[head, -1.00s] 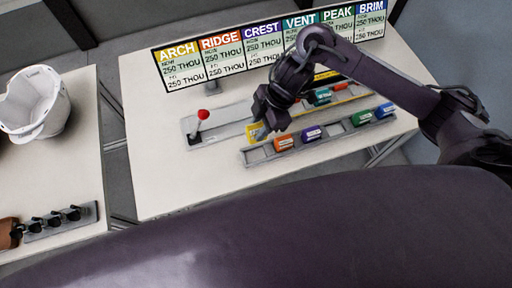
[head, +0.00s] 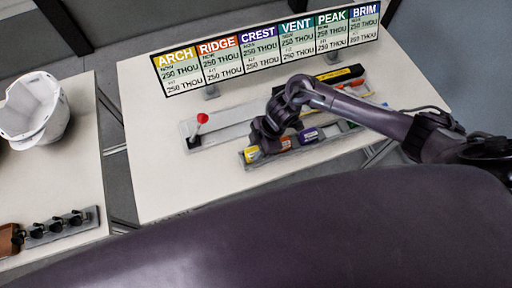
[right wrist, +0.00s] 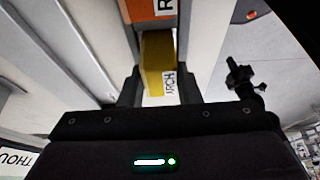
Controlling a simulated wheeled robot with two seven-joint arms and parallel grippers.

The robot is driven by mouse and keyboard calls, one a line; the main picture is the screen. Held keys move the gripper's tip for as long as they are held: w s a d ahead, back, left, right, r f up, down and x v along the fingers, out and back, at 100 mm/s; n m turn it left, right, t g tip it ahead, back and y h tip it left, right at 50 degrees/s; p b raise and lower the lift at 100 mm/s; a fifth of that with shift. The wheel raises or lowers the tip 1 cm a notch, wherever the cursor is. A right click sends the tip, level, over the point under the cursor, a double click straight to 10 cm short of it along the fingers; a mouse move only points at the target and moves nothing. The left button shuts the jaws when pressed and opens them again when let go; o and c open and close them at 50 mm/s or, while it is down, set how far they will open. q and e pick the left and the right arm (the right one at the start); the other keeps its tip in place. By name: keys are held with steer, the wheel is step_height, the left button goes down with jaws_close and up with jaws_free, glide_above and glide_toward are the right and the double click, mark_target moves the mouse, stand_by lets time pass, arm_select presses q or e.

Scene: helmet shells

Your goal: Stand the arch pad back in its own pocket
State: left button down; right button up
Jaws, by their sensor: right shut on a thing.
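The yellow arch pad (head: 252,154) is at the left end of the grey pocketed tray (head: 272,160), in or just over the end pocket beside the orange ridge pad (head: 284,144). My right gripper (head: 258,142) reaches down from above and is shut on the arch pad. In the right wrist view the yellow pad (right wrist: 157,62) sits between the fingers (right wrist: 158,92), with its white label facing the camera. The orange ridge pad (right wrist: 150,10) is just beyond it. I cannot tell whether the arch pad is fully seated. My left gripper is not in view.
A purple pad (head: 310,136) stands farther along the tray. A white helmet shell (head: 35,112) is on the left table. The front table area is clear.

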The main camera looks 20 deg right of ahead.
steer(key=shift+f, duration=0.1)
steer(key=o, duration=0.5)
steer(key=shift+f, duration=0.1)
steer(key=o, duration=0.5)
steer(key=shift+c, duration=0.2)
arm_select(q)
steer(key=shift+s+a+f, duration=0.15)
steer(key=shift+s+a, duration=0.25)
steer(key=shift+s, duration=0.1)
arm_select(e)
steer(key=shift+r, duration=0.35)
steer(key=shift+d+r, duration=0.15)
steer(key=shift+r, duration=0.15)
arm_select(q)
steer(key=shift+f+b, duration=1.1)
steer(key=shift+b, duration=0.1)
arm_select(e)
steer(key=v, duration=1.1)
